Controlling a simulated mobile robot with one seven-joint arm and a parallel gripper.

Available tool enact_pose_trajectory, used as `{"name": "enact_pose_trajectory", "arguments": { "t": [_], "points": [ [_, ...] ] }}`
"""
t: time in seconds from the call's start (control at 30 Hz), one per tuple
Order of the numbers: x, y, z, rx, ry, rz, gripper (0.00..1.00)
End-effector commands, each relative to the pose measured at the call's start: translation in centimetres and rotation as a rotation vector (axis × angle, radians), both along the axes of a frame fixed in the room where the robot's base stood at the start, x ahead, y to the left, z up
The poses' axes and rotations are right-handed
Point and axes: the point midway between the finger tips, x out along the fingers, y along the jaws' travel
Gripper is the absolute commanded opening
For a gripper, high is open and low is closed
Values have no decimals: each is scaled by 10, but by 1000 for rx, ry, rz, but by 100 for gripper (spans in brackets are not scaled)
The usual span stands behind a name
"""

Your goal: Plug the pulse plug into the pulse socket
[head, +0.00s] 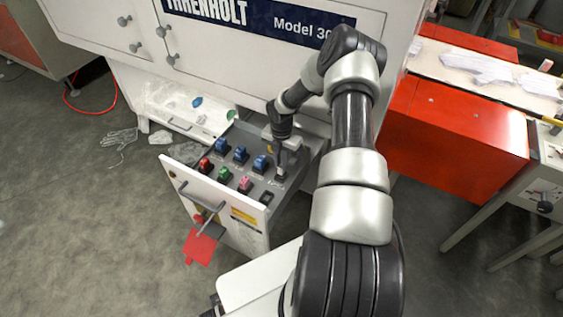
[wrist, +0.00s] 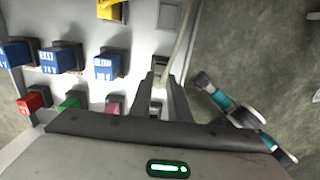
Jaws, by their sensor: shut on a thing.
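My gripper (head: 281,171) points down over the right side of an open drawer (head: 171,181), beside a blue plug (head: 260,163). In the wrist view its two dark fingers (wrist: 164,76) are close together, shut on a small plug that they almost wholly hide. I cannot read its label or tell whether it touches the panel. A black socket (head: 267,197) with nothing in it lies at the panel's front right. No label that I can read marks the pulse socket.
Other blue plugs (head: 220,146), a red plug (head: 205,165), a green plug (head: 224,174) and a pink plug (head: 244,184) stand left of my gripper. A yellow block (wrist: 110,9) is behind. A teal-and-silver object (wrist: 222,98) shows at right. A red cabinet (head: 455,130) stands right.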

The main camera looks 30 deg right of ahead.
Motion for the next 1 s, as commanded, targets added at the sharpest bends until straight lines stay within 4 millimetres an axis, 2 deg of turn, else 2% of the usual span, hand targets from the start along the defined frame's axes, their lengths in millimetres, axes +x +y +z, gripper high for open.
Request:
{"name": "enact_pose_trajectory", "arguments": {
  "t": [1.0],
  "points": [
    [0,0,-21,0,0,0,0]
  ]
}}
